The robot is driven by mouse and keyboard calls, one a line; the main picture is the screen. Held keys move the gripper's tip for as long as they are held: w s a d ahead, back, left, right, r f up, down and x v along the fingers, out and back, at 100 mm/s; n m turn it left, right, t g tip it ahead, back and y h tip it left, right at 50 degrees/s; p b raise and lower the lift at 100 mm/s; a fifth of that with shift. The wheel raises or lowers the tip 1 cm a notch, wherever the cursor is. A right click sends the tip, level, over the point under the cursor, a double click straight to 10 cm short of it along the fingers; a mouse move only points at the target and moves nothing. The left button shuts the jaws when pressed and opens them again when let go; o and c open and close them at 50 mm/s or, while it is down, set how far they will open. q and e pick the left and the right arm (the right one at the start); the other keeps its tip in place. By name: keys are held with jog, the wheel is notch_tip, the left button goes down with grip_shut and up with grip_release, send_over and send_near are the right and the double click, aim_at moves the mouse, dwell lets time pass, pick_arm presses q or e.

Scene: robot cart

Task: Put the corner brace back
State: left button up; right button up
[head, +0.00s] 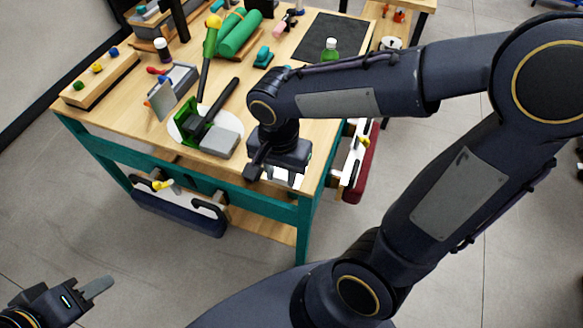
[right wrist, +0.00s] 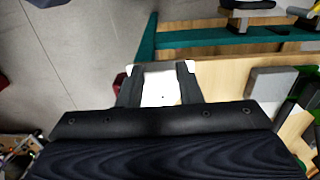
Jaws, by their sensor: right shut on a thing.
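My right gripper (head: 277,168) is over the near right corner of the workbench, pointing down. It is shut on a white flat piece, which I take to be the corner brace (right wrist: 160,87). In the right wrist view the piece fills the space between the two dark fingers, with white also at the fingertips. In the head view only a little of the white piece (head: 291,180) shows under the gripper. I cannot tell whether it touches the bench top. My left gripper (head: 97,288) is at the lower left, away from the bench; its grey finger shows, but its opening is unclear.
The wooden bench top (head: 275,85) holds a grey block (head: 220,141) left of my right gripper, a green-headed tool, green rolls (head: 240,33), a dark mat (head: 328,36) and a green-capped bottle (head: 330,50). Trays hang on the front (head: 180,212) and right side (head: 362,170).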

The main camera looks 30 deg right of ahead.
jog(key=w+d+f, duration=0.1)
jog(key=f, duration=0.1)
jog(key=w+d+f, duration=0.1)
jog(key=w+f, duration=0.1)
jog(key=w+d+f, duration=0.2)
jog(key=shift+w+d+f, duration=0.1)
jog(key=shift+w+f, duration=0.05)
jog(key=shift+w, duration=0.05)
jog(key=shift+w+d+f+b, duration=0.15)
jog(key=shift+f+b, duration=0.1)
jog(key=shift+f, duration=0.7)
jog(key=shift+w+f+b, duration=0.15)
jog(key=shift+f+b, duration=0.05)
jog(key=shift+f, duration=0.75)
jog(key=shift+f, duration=0.15)
jog(key=o, duration=1.1)
